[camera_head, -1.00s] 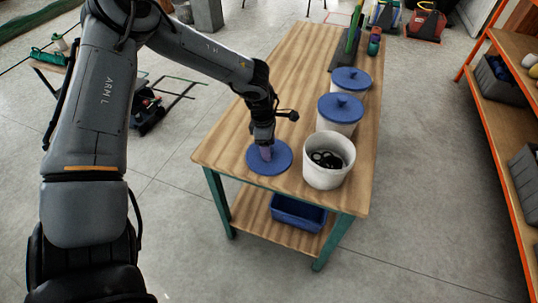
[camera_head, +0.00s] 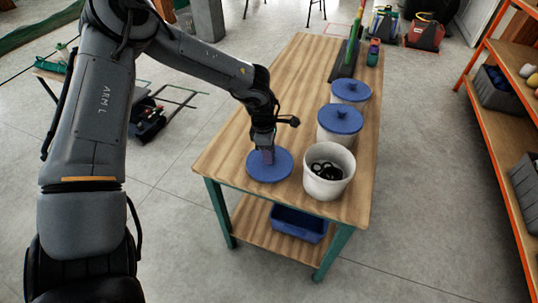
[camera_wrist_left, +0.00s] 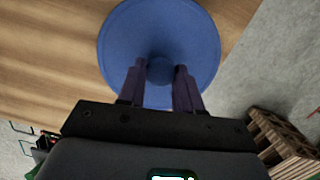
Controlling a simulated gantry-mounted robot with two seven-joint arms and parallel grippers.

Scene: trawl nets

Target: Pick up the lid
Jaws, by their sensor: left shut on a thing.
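The loose blue lid (camera_head: 270,173) is a round disc at the near left part of the wooden table, left of the open white bucket (camera_head: 329,170). My left gripper (camera_head: 267,157) points down over the lid's middle. In the left wrist view the blue lid (camera_wrist_left: 160,35) fills the top centre, and my left gripper's fingers (camera_wrist_left: 160,72) are shut on its round knob. I cannot tell whether the lid touches the table. The open bucket holds dark ring-like pieces. My right gripper is not in view.
Two white buckets with blue lids (camera_head: 340,118) (camera_head: 350,89) stand behind the open bucket along the table's right side. A dark holder with coloured upright items (camera_head: 351,50) is at the far end. The table's left half is clear. An orange shelf (camera_head: 500,105) stands at right.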

